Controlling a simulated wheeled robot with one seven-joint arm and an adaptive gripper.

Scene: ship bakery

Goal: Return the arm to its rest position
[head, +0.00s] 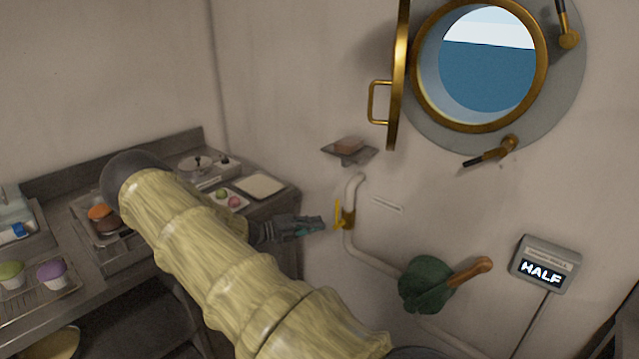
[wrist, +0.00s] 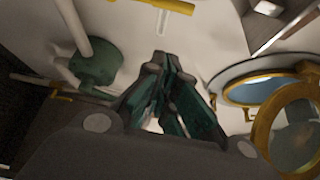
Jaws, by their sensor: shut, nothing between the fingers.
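My arm, in a pale yellow sleeve, reaches across the head view from the bottom centre to the upper left and bends there. My gripper (head: 318,223) is beyond the sleeve, to the right of the counter's corner and close to a yellow valve handle (head: 338,214) on a white wall pipe. I cannot tell from the head view whether it touches the handle. In the wrist view my gripper (wrist: 160,58) has its fingers together with nothing between them. The yellow handle also shows at the top of the wrist view (wrist: 150,5).
An open brass porthole (head: 540,60) is on the wall. A small shelf (head: 362,154), a green valve body (head: 425,284) with a wooden lever and a "HALF" display box (head: 545,262) are nearby. The counter (head: 285,190) at left carries cupcakes and trays.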

